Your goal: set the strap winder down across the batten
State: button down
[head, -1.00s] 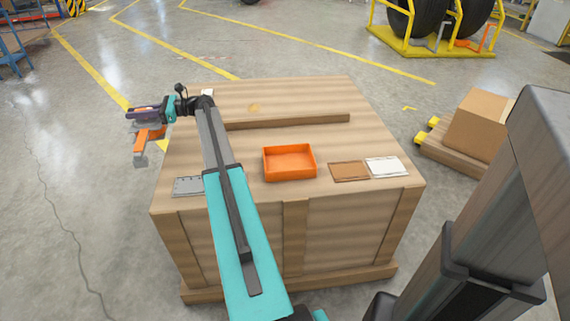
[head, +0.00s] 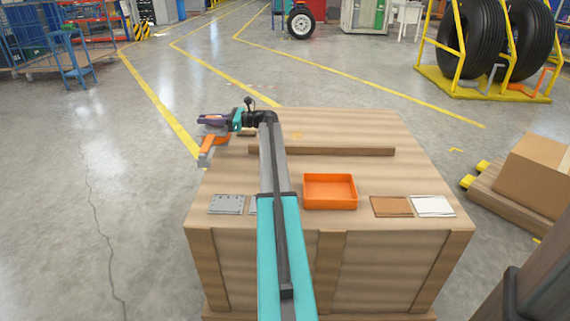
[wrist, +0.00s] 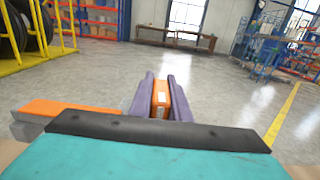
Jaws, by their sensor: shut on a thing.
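The strap winder, an orange and grey tool (head: 212,143), is held in my gripper (head: 213,119) off the left side of the wooden crate's top. In the wrist view an orange part of the winder (wrist: 160,98) sits between the two purple fingers, and more of it sticks out to the left. My gripper is shut on it, and it hangs clear of the crate. The batten (head: 330,151), a long brown wooden bar, lies from left to right across the crate top, to the right of the gripper. My arm passes in front of its left part.
On the crate top (head: 415,178) are an orange tray (head: 330,204), a grey plate (head: 227,204), a brown card (head: 391,206) and a white card (head: 432,206). A carton (head: 540,165) on a pallet stands right. The floor on the left is clear.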

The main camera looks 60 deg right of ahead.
jog(key=p, duration=0.3)
jog(key=shift+s+r, duration=0.2)
jog(key=shift+s, duration=0.05)
jog(key=s+p, duration=0.1)
jog(key=p, duration=0.4)
jog(key=s+p, duration=0.1)
jog(key=p, duration=0.5)
jog(key=shift+a+f, duration=0.1)
jog(key=shift+a, duration=0.15)
jog(key=s+a+f, duration=0.1)
jog(key=s+a, duration=0.1)
jog(key=s, duration=1)
jog(key=shift+f, duration=0.3)
jog(key=shift+s, duration=0.1)
jog(key=shift+s+a+f, duration=0.1)
jog(key=shift+s+f, duration=0.2)
jog(key=shift+f, duration=0.6)
jog(key=shift+s+a+f, duration=0.1)
jog(key=shift+s+f, duration=0.15)
jog(key=shift+f, duration=0.65)
